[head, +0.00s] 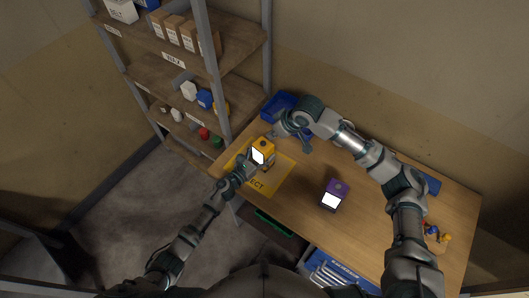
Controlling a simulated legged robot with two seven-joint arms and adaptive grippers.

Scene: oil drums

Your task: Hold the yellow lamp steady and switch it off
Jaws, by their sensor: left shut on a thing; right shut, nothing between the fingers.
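The yellow lamp (265,145) stands on the yellow mat (283,174) at the left part of the table, its white face bright and turned to the front. My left gripper (251,165) is shut on the lamp, reaching it from the front left and partly covering it. My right gripper (273,136) is shut and empty, close to the back right of the lamp's top. I cannot tell whether its fingertips touch the lamp. The lamp's switch is too small to make out.
A purple lamp (335,190) with a bright white face stands on the wooden table (375,225), right of the mat. A blue bin (279,105) sits at the back left. Small coloured items (437,233) lie at the right end. Shelves (175,60) stand at left.

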